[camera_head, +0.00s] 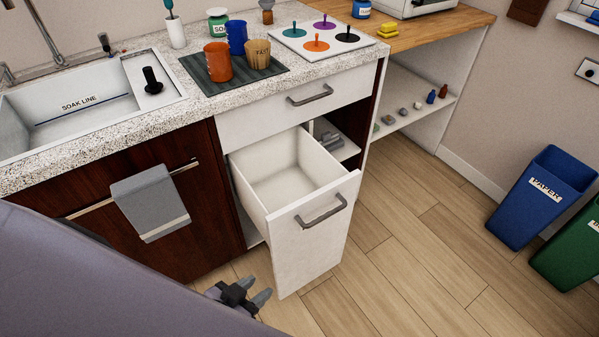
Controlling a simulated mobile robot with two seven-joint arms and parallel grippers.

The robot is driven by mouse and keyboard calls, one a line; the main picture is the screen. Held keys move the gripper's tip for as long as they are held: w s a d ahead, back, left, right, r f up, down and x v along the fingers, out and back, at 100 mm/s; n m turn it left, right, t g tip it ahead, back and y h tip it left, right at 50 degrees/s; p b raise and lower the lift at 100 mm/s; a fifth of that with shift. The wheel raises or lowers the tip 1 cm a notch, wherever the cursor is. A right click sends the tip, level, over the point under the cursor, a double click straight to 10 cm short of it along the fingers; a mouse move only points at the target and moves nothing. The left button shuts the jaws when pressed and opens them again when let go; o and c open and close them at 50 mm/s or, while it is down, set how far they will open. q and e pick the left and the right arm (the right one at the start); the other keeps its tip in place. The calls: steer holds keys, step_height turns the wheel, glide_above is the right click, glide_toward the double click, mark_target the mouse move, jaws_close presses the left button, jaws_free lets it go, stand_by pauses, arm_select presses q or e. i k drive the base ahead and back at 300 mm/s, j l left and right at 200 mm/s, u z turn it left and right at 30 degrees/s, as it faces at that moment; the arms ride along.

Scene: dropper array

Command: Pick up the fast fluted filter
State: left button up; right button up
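A tan, fluted, cup-shaped thing (257,54), which looks like the fluted filter, stands on a dark ribbed mat (213,86) on the speckled counter. An orange cup (217,63) and a blue cup (236,38) stand beside it on the mat. I cannot read any label that says fast. My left gripper (259,289) is low at the bottom of the view, in front of the open drawer and far below the mat. Its two fingers are apart with nothing between them. My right gripper is not in view.
An open, empty-looking white drawer (313,230) juts out below the counter. A sink (70,108) lies left of the mat. A white board with several coloured knobbed discs (300,46) lies to the right. Blue (541,197) and green (575,250) bins stand on the floor at right.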

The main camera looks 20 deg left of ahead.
mark_target(257, 51)
steer(key=i+l+u, duration=0.2)
steer(key=u, duration=0.8)
steer(key=i+l+u, duration=0.1)
steer(key=l+u, duration=0.15)
steer(key=i+l+u, duration=0.1)
steer(key=l+u, duration=0.15)
steer(key=l, duration=0.2)
steer(key=i+l+u, duration=0.1)
steer(key=l, duration=0.65)
steer(key=l+u, duration=0.15)
steer(key=l, duration=0.6)
steer(key=i, duration=0.05)
